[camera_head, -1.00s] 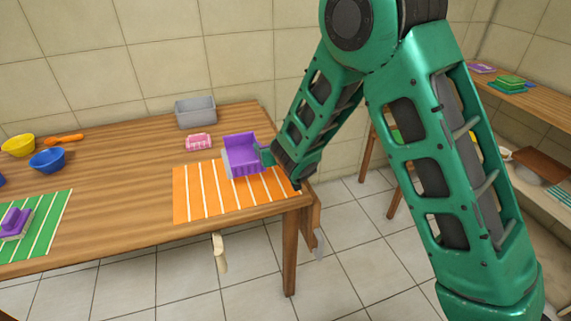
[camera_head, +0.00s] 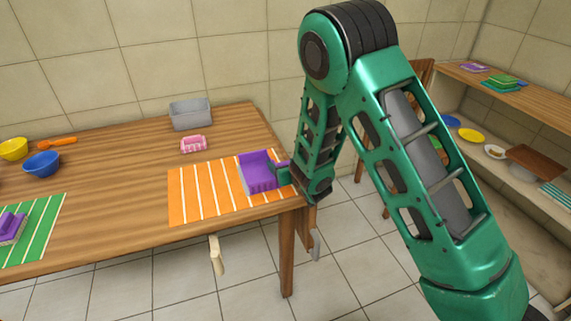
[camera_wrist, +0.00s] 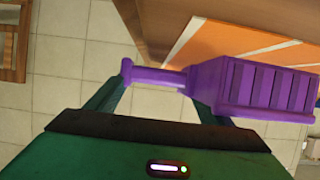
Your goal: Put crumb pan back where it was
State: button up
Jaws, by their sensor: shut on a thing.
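The crumb pan (camera_head: 257,171) is a purple pan with a short handle and ribs on the face seen in the wrist view (camera_wrist: 265,84). In the head view it appears over the right part of the orange striped mat (camera_head: 205,195), near the right end of the table. My gripper (camera_wrist: 160,78) is shut on the pan's handle, and the head view shows it at the pan's right side (camera_head: 284,172). I cannot tell whether the pan touches the mat.
A pink basket-like item (camera_head: 194,145) and a grey bin (camera_head: 190,115) stand behind the mat. A green striped mat (camera_head: 42,225) with a purple brush-like item (camera_head: 12,227), a blue bowl (camera_head: 42,163) and a yellow bowl (camera_head: 12,149) are left. A shelf (camera_head: 535,100) stands right.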

jog(key=o, duration=1.3)
jog(key=v, duration=1.2)
jog(key=shift+r, duration=0.1)
